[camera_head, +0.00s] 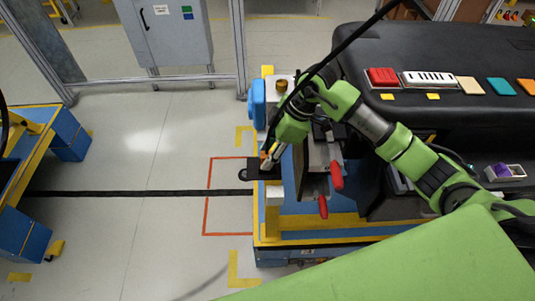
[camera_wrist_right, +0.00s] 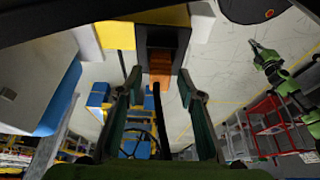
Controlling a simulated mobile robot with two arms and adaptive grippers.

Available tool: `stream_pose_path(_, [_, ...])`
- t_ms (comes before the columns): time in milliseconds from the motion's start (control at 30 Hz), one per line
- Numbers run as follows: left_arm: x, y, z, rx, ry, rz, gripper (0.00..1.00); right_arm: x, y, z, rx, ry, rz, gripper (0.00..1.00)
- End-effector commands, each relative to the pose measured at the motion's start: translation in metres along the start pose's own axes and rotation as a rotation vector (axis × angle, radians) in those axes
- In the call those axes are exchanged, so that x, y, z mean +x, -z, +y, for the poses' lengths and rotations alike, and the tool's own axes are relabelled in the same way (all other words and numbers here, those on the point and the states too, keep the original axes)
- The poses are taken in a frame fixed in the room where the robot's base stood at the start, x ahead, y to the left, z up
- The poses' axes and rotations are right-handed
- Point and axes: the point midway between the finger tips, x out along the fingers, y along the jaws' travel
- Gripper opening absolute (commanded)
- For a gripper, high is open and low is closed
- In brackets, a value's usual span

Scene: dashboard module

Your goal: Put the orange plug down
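The orange plug (camera_wrist_right: 160,72) shows in the right wrist view, in front of a dark block (camera_wrist_right: 163,38) on the yellow edge. My right gripper (camera_wrist_right: 161,78) has its two fingers apart, one on each side of the plug, with a visible gap.
A blue round part (camera_head: 257,103) stands beside the right arm. Red-handled clamps (camera_head: 336,175) are right of the gripper. The black dashboard (camera_head: 450,55) fills the right, with coloured pieces on it. The floor (camera_head: 130,220) left of the bench is open.

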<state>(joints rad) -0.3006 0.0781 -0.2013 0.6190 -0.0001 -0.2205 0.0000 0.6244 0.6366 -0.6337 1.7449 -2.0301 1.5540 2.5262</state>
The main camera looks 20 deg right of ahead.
Motion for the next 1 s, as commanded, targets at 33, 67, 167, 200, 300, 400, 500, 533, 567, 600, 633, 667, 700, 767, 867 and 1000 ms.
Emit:
stream_pose_path(33, [0.003, 0.000, 0.000, 0.000, 0.000, 0.000, 0.00, -0.007, 0.000, 0.002, -0.002, -0.005, 0.002, 0.35])
stream_pose_path(67, [0.005, 0.000, 0.000, 0.000, 0.000, 0.000, 0.00, -0.012, -0.001, 0.002, -0.002, -0.006, 0.001, 0.35])
stream_pose_path(167, [0.010, -0.001, 0.000, 0.000, 0.001, 0.001, 0.00, -0.033, -0.001, 0.002, -0.002, -0.008, 0.000, 0.35])
stream_pose_path(200, [0.012, -0.001, 0.000, 0.000, 0.001, 0.001, 0.00, -0.042, -0.001, 0.002, -0.002, -0.008, 0.001, 0.35])
stream_pose_path(300, [0.016, -0.001, -0.001, -0.001, 0.001, 0.001, 0.00, -0.064, -0.001, 0.002, -0.001, -0.007, 0.000, 0.35])
stream_pose_path(400, [0.019, -0.001, -0.001, -0.001, 0.001, 0.001, 0.00, -0.083, -0.001, 0.001, -0.002, -0.006, 0.000, 0.35])
stream_pose_path(500, [0.021, -0.001, -0.001, -0.001, 0.002, 0.001, 0.00, -0.098, -0.001, 0.001, 0.000, -0.004, 0.001, 0.35])
stream_pose_path(533, [0.022, -0.001, -0.001, -0.001, 0.002, 0.002, 0.00, -0.102, -0.001, 0.001, 0.000, -0.005, 0.000, 0.35])
stream_pose_path(567, [0.022, -0.001, -0.001, -0.001, 0.002, 0.002, 0.00, -0.105, -0.001, 0.001, 0.000, -0.004, 0.000, 0.35])
stream_pose_path(600, [0.022, -0.001, -0.002, -0.001, 0.002, 0.002, 0.00, -0.108, -0.001, 0.001, 0.000, -0.003, -0.001, 0.35])
stream_pose_path(633, [0.023, -0.001, -0.002, -0.001, 0.002, 0.002, 0.00, -0.109, -0.001, 0.000, 0.000, -0.002, -0.001, 0.35])
stream_pose_path(667, [0.023, -0.001, -0.002, -0.001, 0.003, 0.002, 0.00, -0.111, -0.001, 0.000, 0.000, -0.002, -0.001, 0.35])
stream_pose_path(700, [0.023, -0.001, -0.002, -0.001, 0.003, 0.002, 0.00, -0.112, -0.001, 0.000, 0.000, -0.002, -0.001, 0.35])
stream_pose_path(767, [0.023, -0.001, -0.002, -0.001, 0.003, 0.002, 0.00, -0.113, 0.000, 0.000, 0.000, -0.001, -0.001, 0.35])
stream_pose_path(867, [0.022, -0.001, -0.002, -0.001, 0.003, 0.002, 0.00, -0.113, 0.000, 0.000, 0.000, -0.001, -0.001, 0.35])
stream_pose_path(1000, [0.022, -0.001, -0.002, -0.001, 0.003, 0.002, 0.00, -0.113, 0.000, 0.000, 0.000, -0.001, 0.000, 0.35])
